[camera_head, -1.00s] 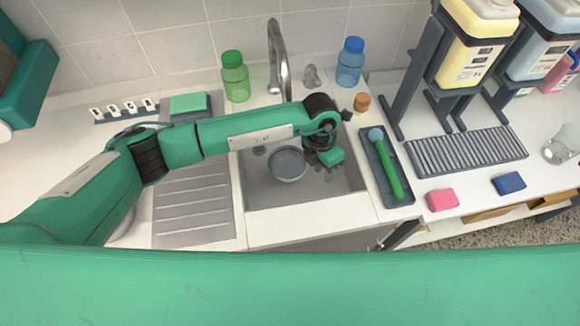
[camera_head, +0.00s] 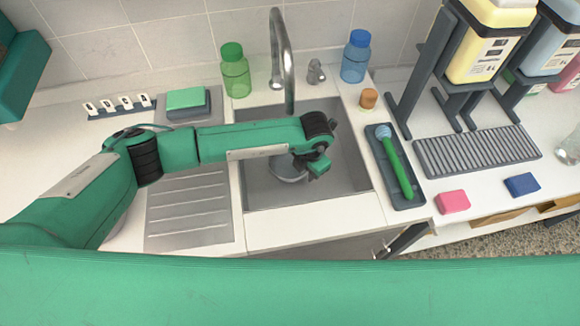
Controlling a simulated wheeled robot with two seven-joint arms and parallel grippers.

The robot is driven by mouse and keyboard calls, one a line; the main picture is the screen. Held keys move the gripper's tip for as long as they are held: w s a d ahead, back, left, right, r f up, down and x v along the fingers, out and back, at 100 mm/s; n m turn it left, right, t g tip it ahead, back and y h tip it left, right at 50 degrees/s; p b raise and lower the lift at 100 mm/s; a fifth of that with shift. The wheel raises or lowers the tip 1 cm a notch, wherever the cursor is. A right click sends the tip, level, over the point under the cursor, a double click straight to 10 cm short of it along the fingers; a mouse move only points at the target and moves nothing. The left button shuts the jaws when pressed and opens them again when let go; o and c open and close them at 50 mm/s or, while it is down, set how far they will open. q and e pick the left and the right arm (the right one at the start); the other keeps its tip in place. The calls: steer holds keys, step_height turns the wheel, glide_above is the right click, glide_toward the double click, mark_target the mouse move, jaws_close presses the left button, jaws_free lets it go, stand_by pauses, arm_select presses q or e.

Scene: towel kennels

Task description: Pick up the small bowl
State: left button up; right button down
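The small bowl (camera_head: 287,176) is a round grey bowl inside the sink (camera_head: 345,180). My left arm and gripper cover most of it, and only its lower rim shows. My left gripper (camera_head: 312,172) is over the sink at the bowl's right side, pointing down. Its fingers are too small and hidden to tell whether they are open or touch the bowl. My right gripper is not in view.
The tap (camera_head: 283,60) rises behind the sink. A green bottle (camera_head: 236,72) and a blue bottle (camera_head: 356,57) stand at the back. A tray (camera_head: 377,165) with a green-handled brush (camera_head: 397,165) lies right of the sink.

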arm_select(q)
steer(key=shift+c, duration=0.4)
jaws_close()
steer(key=shift+r, duration=0.15)
